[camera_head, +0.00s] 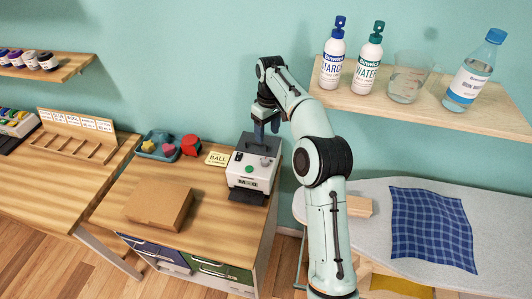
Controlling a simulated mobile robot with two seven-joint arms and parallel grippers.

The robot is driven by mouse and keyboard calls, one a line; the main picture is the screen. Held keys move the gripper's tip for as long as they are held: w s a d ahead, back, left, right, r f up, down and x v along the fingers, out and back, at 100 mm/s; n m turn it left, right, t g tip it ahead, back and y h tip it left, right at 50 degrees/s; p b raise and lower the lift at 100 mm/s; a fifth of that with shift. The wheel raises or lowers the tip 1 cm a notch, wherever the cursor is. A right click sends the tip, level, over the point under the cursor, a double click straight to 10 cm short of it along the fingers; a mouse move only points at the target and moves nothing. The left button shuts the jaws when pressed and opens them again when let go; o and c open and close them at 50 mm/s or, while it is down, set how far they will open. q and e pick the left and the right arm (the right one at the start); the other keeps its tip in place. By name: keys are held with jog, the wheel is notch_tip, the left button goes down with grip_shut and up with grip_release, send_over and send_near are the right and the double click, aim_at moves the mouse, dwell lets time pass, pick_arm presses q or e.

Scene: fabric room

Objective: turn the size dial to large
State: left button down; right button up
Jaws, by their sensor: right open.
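A small white machine (243,176) with a dark top stands at the right end of the wooden cabinet. Its front has a small round green part (249,169), a small red part and a dark display strip (248,183). I cannot tell which of these parts is the size dial, and no setting is readable. My right gripper (262,134) points down at the machine's rear top, and its fingers are dark and open. I cannot tell whether it touches the machine. My left gripper is out of view.
A yellow BALL card (217,159), a red object (191,146) and a blue tray (157,151) lie left of the machine. A brown box (158,204) sits in front of them. A shelf (480,122) with bottles is at upper right, above an ironing board (503,222) with blue cloth (431,226).

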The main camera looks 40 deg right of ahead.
aim_at(266, 160)
jog(key=f, duration=1.2)
jog(key=shift+s+a+f, duration=0.1)
jog(key=shift+a+f, duration=0.05)
jog(key=shift+a, duration=0.25)
jog(key=c, duration=1.1)
